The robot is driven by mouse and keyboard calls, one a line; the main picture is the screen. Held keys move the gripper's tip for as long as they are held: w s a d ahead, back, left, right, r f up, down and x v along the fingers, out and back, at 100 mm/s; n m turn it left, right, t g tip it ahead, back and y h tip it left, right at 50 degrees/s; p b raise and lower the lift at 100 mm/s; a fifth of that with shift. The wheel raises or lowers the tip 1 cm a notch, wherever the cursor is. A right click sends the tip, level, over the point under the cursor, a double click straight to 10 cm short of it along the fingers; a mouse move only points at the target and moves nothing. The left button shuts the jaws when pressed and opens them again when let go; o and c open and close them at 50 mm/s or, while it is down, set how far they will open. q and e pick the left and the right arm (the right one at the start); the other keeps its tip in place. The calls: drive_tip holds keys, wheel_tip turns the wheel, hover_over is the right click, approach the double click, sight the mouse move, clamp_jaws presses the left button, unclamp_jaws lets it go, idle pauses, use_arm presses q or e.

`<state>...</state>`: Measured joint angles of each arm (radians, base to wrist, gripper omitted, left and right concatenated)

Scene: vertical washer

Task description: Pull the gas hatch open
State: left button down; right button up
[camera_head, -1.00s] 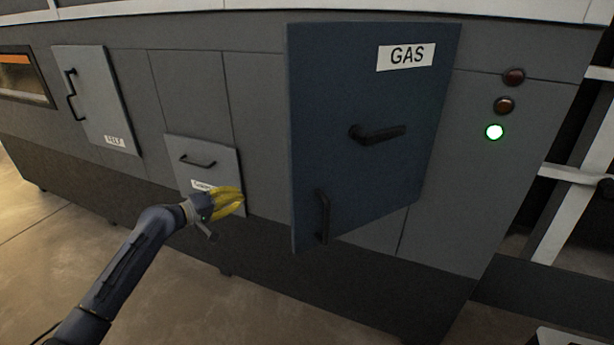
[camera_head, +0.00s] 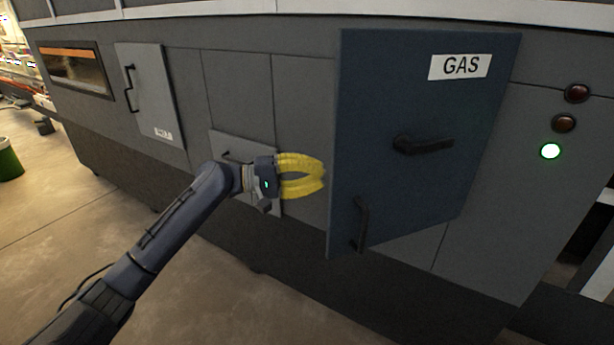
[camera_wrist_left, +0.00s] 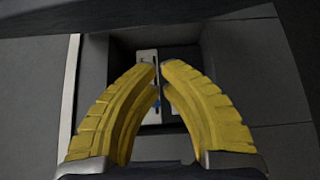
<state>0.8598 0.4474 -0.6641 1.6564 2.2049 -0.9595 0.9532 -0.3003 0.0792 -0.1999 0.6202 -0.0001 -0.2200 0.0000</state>
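The gas hatch (camera_head: 425,110) is a dark blue panel labelled GAS, right of centre in the head view. It stands ajar, its left edge out from the grey front. It has a black lever handle (camera_head: 424,145) at mid-height and a black bar handle (camera_head: 360,225) at lower left. My left gripper (camera_head: 324,176) is just left of the hatch's left edge, apparently empty. In the left wrist view its yellow fingertips (camera_wrist_left: 159,66) nearly meet, before a recess (camera_wrist_left: 185,45) with a pale strip inside. Contact with the hatch cannot be told. My right gripper is not in view.
A small low hatch (camera_head: 232,147) is partly hidden behind my left gripper. A grey hatch (camera_head: 150,95) with a black handle is farther left. Red lamps and a lit green-white lamp (camera_head: 550,151) are at right. Open floor lies in front.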

sight(347, 182)
use_arm(q)
drive_tip(key=shift+s+d+f, duration=0.1)
drive_tip(key=shift+s+d, duration=0.4)
drive_tip(key=shift+d, duration=0.6)
drive_tip(key=shift+s+d+r, duration=0.1)
drive_tip(key=shift+s+d, duration=0.35)
drive_tip(key=shift+d, duration=0.65)
drive_tip(key=shift+s+d+f, duration=0.1)
drive_tip(key=shift+s+d, duration=0.4)
drive_tip(key=shift+d, duration=0.6)
